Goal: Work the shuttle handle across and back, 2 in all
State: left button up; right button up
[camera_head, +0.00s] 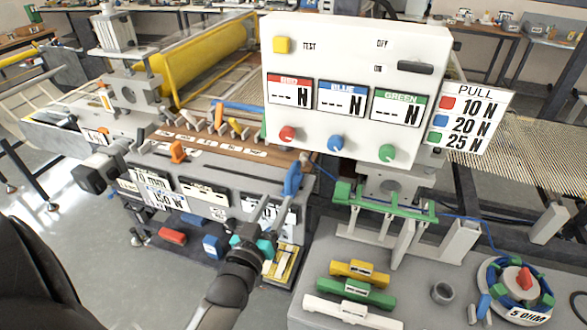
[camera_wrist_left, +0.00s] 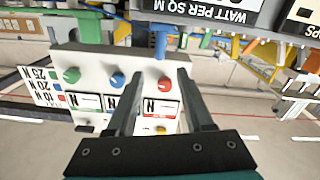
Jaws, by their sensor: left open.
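A blue upright handle (camera_head: 293,178), which looks like the shuttle handle, stands at the right end of the machine's front in the head view. A blue post, seemingly the same handle, shows in the left wrist view (camera_wrist_left: 160,40) beyond my fingertips. My left gripper (camera_head: 275,208) is open and empty, just below and in front of the blue handle. In the left wrist view my left gripper (camera_wrist_left: 157,85) has its two fingers spread, with the handle roughly in line with the gap. I see no contact. My right gripper is not in view.
A white panel (camera_head: 355,55) with red, blue and green knobs stands close behind the handle to the right. A slotted brown board (camera_head: 205,145) with several pegs lies to the left. An orange knob (camera_head: 177,150) and a green bracket (camera_head: 385,207) are nearby.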

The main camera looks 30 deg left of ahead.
aim_at(290, 176)
pick_arm(q)
jog(key=x, duration=1.2)
jog(key=shift+w+f, duration=0.1)
jog(key=shift+w, duration=0.05)
jog(key=shift+c, duration=0.2)
grip_shut()
dwell(1.0)
